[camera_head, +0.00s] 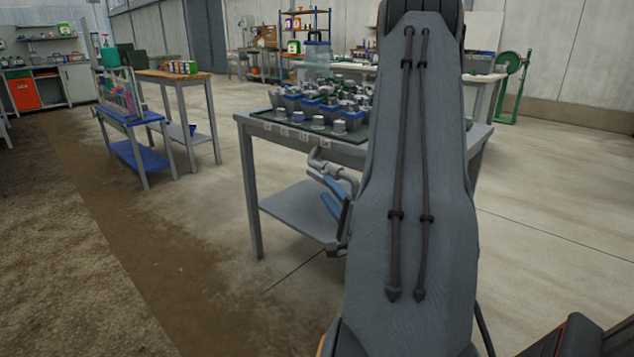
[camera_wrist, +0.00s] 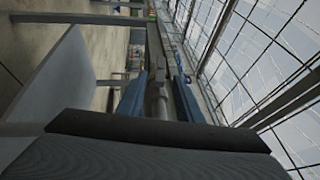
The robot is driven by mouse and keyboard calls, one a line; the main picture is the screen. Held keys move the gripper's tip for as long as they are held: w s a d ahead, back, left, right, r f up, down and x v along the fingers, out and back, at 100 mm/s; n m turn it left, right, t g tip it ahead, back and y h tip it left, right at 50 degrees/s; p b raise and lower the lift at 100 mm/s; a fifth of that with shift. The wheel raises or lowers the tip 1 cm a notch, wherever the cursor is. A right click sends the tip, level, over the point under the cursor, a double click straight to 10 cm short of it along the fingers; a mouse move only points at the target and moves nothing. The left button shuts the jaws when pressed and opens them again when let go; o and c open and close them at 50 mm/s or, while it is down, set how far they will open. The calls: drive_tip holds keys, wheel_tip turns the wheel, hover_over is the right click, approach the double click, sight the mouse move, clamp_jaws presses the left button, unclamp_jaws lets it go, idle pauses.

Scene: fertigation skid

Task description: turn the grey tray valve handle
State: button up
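A grey valve (camera_head: 318,155) with a bent pipe and a lever-like part sits at the front edge of the tray table, below the green tray (camera_head: 268,120). My gripper (camera_head: 331,193) is just below and in front of it, with two blue fingers spread apart. In the wrist view, a grey cylindrical part of the valve (camera_wrist: 157,92) lies between the fingers of my gripper (camera_wrist: 158,90). The fingers look apart from it, but contact is hard to tell. My arm hides part of the table and the handle's exact shape is too small to see.
The grey table (camera_head: 300,212) has a lower shelf close to my gripper. Rows of grey and blue fittings (camera_head: 310,105) fill the tray above. A blue cart (camera_head: 140,157) and a wooden-topped table (camera_head: 170,75) stand at the left. Floor is free at front left and right.

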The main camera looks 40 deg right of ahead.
sight(318, 174)
drive_tip(key=b+x, duration=0.1)
drive_tip(key=x, duration=0.6)
drive_tip(key=shift+w+r+b, duration=0.1)
drive_tip(key=shift+w+b, duration=0.15)
drive_tip(key=shift+b, duration=0.05)
clamp_jaws()
drive_tip(key=p, duration=0.2)
drive_tip(key=shift+r+p, duration=0.2)
drive_tip(key=shift+p, duration=0.15)
drive_tip(key=shift+n+g+p, duration=0.3)
drive_tip(key=shift+g+p, duration=0.3)
drive_tip(key=shift+p, duration=0.65)
drive_tip(key=shift+f+y+p, duration=0.2)
drive_tip(key=shift+y+p, duration=0.1)
drive_tip(key=shift+p, duration=0.05)
